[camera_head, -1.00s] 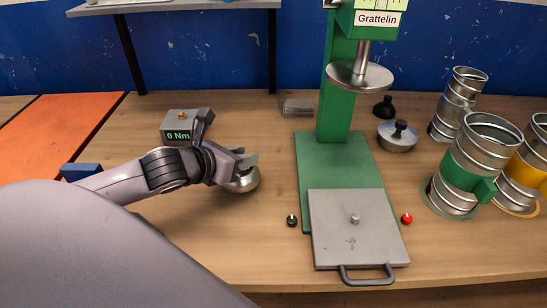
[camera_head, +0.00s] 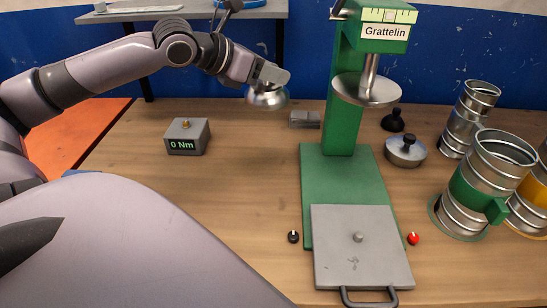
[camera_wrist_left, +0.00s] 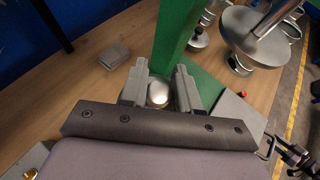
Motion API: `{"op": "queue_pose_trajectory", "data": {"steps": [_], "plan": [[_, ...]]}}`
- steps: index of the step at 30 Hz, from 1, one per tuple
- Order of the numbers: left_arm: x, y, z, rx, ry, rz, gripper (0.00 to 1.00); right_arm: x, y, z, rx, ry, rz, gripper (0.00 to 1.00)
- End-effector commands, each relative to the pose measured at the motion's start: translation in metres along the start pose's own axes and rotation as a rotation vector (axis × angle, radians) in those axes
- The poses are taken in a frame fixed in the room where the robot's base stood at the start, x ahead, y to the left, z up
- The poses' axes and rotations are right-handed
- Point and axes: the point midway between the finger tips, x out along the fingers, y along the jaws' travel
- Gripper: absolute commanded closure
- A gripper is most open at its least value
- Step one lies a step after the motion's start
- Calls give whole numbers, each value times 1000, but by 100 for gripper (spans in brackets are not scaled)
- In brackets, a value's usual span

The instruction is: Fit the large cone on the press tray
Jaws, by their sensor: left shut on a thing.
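The large cone, a shiny silver piece (camera_head: 268,98), hangs in the air under my left gripper (camera_head: 270,76), left of the press column. In the left wrist view its rounded top (camera_wrist_left: 158,93) shows between the two grey fingers of that gripper (camera_wrist_left: 160,88), which are shut on it. The press tray (camera_head: 340,265) is a flat grey plate with a short central pin and a dark front handle. It sits at the front of the green press base, below and right of the cone, and is empty.
The green press (camera_head: 343,90) has a round steel plate (camera_head: 366,90) above its base. A torque meter (camera_head: 187,136) reads 0 Nm. Black (camera_head: 293,237) and red (camera_head: 413,239) knobs flank the tray. Spiral ducts (camera_head: 497,165) and a lidded piece (camera_head: 405,152) stand right.

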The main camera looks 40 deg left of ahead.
Motion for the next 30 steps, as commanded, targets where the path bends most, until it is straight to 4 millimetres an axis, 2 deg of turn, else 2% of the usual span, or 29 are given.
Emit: {"op": "queue_pose_trajectory", "data": {"steps": [2, 5, 12, 14, 20, 30], "plan": [[4, 0, -6, 0, 2, -3, 100, 0, 0, 0, 0, 0, 0, 57], [12, -1, -24, -1, 4, -5, 100, 0, 0, 0, 0, 0, 0, 57], [41, -1, -79, 3, 2, -4, 100, 4, 0, 5, 0, 1, 0, 57], [42, 0, -78, 5, -3, 0, 100, 1, 0, 2, 0, -3, 0, 57], [51, -1, -98, 5, 1, -4, 100, -2, 0, -2, 0, -1, 0, 57], [70, -1, -135, -1, -5, -4, 100, 17, 0, 22, 0, 1, 0, 57]]}}
